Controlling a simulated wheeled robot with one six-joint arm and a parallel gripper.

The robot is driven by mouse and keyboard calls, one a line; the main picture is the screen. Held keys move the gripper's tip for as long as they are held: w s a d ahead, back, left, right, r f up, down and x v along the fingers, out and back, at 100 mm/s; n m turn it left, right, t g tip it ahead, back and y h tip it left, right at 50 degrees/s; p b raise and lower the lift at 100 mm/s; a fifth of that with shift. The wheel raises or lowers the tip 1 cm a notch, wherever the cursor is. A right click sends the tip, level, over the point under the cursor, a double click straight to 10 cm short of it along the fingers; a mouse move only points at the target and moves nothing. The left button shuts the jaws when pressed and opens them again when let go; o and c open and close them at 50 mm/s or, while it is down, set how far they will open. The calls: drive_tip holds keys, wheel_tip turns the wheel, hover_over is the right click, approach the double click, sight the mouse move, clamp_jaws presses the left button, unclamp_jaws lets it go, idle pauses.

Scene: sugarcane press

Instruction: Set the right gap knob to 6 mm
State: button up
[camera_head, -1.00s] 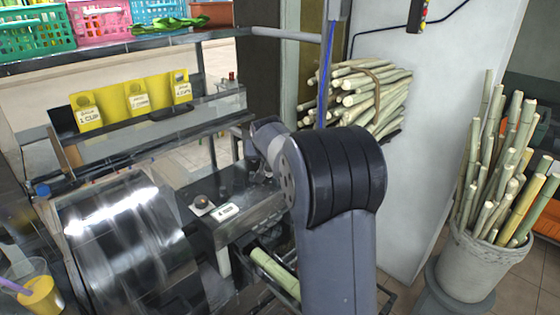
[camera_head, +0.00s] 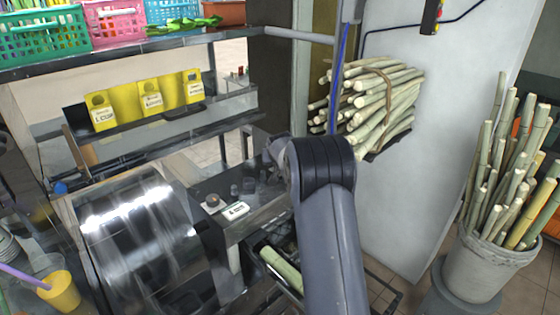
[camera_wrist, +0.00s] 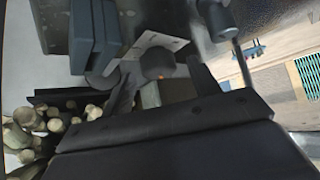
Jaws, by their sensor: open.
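A dark knob with an orange mark (camera_wrist: 157,65) stands on a pale plate (camera_wrist: 150,42) in the wrist view. I cannot tell its setting, or for certain that it is the right gap knob. In the head view a small knob on a white plate (camera_head: 211,200) sits on the dark press top, left of my arm, beside a small white label (camera_head: 236,211). The dark body of my gripper (camera_wrist: 170,125) fills the bottom of the wrist view, apart from the knob.
A shiny metal drum (camera_head: 145,240) is left of the press top. Bundled canes (camera_head: 375,95) lie at the back, and a grey bucket of canes (camera_head: 480,265) stands at the right. A cane (camera_head: 281,266) lies low in front.

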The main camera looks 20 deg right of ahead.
drive_tip(key=shift+w+f, duration=0.15)
drive_tip(key=shift+f, duration=0.05)
drive_tip(key=shift+c, duration=0.4)
drive_tip(key=c, duration=0.9)
